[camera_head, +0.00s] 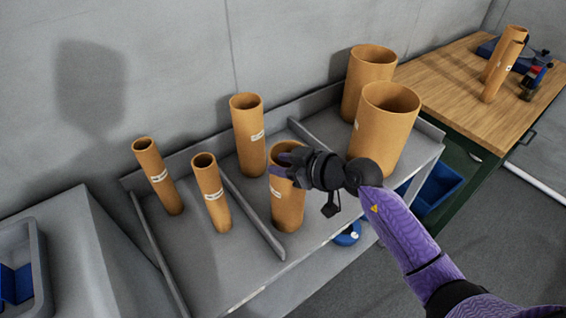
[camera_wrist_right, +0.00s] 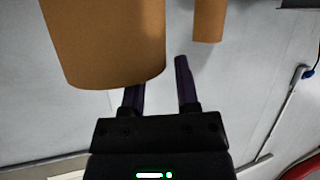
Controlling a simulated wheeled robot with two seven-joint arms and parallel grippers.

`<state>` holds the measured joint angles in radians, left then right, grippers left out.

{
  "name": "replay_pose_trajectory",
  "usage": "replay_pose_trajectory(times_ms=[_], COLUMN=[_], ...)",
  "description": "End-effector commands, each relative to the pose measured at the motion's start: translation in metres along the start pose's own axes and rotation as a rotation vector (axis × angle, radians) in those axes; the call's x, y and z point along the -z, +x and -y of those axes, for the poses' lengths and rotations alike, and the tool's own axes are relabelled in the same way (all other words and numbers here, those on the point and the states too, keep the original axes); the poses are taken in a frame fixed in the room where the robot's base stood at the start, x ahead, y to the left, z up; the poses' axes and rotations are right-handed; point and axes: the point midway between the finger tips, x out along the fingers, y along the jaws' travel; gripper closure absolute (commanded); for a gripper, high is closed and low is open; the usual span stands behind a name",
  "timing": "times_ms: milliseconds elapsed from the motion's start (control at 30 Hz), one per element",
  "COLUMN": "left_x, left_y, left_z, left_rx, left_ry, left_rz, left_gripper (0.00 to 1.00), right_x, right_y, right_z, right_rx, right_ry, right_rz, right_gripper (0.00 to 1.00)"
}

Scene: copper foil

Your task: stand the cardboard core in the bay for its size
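The cardboard core at my right gripper (camera_head: 283,165) is a brown, medium-width tube (camera_head: 288,208) with a white label. It looks upright in the middle bay, in front of a taller medium core (camera_head: 248,140). In the right wrist view the near core (camera_wrist_right: 105,40) hides part of one finger. My right gripper (camera_wrist_right: 160,85) has its fingers apart at the core's upper end, with a gap beside the core's edge. Whether a finger touches it, and whether its base rests on the shelf, I cannot tell. My left gripper is not in view.
The grey rack (camera_head: 240,285) has low dividers. Two thin cores (camera_head: 212,195) stand in the left bay and two wide cores (camera_head: 385,130) in the right bay. A wooden bench (camera_head: 450,90) stands at right. A grey bin (camera_head: 40,270) is at far left.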

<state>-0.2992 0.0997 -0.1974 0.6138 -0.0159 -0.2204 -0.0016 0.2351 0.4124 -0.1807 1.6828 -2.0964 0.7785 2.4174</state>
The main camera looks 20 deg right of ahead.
Motion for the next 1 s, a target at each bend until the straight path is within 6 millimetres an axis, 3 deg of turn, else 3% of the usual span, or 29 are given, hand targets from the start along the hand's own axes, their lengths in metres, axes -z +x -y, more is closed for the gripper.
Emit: replay_pose_trajectory(times_ms=[333,733,833,1000], left_x=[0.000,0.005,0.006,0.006], left_y=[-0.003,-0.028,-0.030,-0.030], left_z=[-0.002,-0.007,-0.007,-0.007], left_rx=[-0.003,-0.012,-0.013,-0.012], left_ry=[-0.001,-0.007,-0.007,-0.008], left_rz=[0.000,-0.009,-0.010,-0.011], left_gripper=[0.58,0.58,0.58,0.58], right_x=[0.002,0.002,0.002,0.001], right_y=[-0.006,-0.098,-0.113,-0.121], right_z=[0.000,0.000,0.000,0.000], right_rx=[-0.001,0.000,0.000,0.001], right_ry=[0.001,-0.002,0.000,-0.001], right_rz=[0.000,0.003,0.001,0.000], right_gripper=[0.59,0.59,0.59,0.59])
